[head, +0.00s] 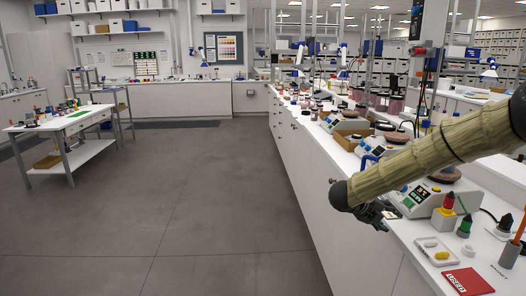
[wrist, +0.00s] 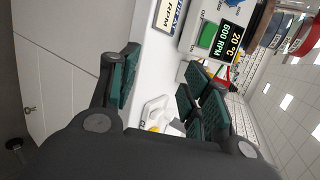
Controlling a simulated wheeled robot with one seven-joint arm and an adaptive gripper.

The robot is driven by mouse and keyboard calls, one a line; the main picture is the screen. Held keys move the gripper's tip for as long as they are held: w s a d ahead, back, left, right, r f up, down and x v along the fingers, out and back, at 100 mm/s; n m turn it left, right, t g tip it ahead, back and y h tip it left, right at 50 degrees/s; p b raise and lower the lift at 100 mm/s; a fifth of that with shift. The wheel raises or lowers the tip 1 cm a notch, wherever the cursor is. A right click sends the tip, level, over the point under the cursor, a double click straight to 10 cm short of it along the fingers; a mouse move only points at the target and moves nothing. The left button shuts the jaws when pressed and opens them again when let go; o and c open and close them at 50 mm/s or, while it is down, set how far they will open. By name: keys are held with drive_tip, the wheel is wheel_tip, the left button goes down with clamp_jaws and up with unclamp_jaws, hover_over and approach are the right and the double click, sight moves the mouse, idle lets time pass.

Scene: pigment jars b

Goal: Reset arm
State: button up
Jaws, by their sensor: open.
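My arm reaches in from the right in the head view, over the front edge of the bench. My gripper (head: 376,213) hangs at its end, dark and partly hidden by the wrist. It is beside a grey hotplate with a green display (head: 418,197). In the wrist view my gripper (wrist: 165,92) shows its green-padded fingers spread apart, with nothing between them. The hotplate's display (wrist: 228,42) shows near the right fingers there, reading 20 °C and 600 RPM.
A white tray with yellow pieces (head: 434,250) and a red booklet (head: 467,282) lie on the bench's near end. Jars and more hotplates (head: 345,122) line the bench (head: 309,157). A white table (head: 67,120) stands at left. The grey floor (head: 190,200) between is clear.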

drive_tip(key=s+a+f+n+t+y, duration=0.1)
drive_tip(key=s+a+f+n, duration=0.2)
drive_tip(key=f+n, duration=0.35)
drive_tip(key=s+a+f+n+t+y, duration=0.2)
drive_tip(key=s+a+f+n, duration=0.15)
drive_tip(key=f, duration=0.55)
drive_tip(key=s+a+f+n+t+y, duration=0.1)
drive_tip(key=s+a+f+n, duration=0.1)
drive_tip(key=s+f+n, duration=0.35)
drive_tip(key=s+a+f+n+g+y+p, duration=0.15)
drive_tip(key=s+a+f+n+y, duration=0.3)
drive_tip(key=s+f+n, duration=0.65)
drive_tip(key=s+a+f+n+g+y, duration=0.1)
drive_tip(key=s+a+f+n+g, duration=0.1)
drive_tip(key=s, duration=1.2)
drive_tip(key=s+a+f+n+g+y, duration=0.1)
drive_tip(key=s+f+n+g, duration=0.3)
drive_tip(key=s, duration=1.1)
drive_tip(key=shift+s+a+f+n, duration=0.2)
drive_tip(key=shift+a+f+n, duration=0.15)
drive_tip(key=shift+a+n, duration=0.35)
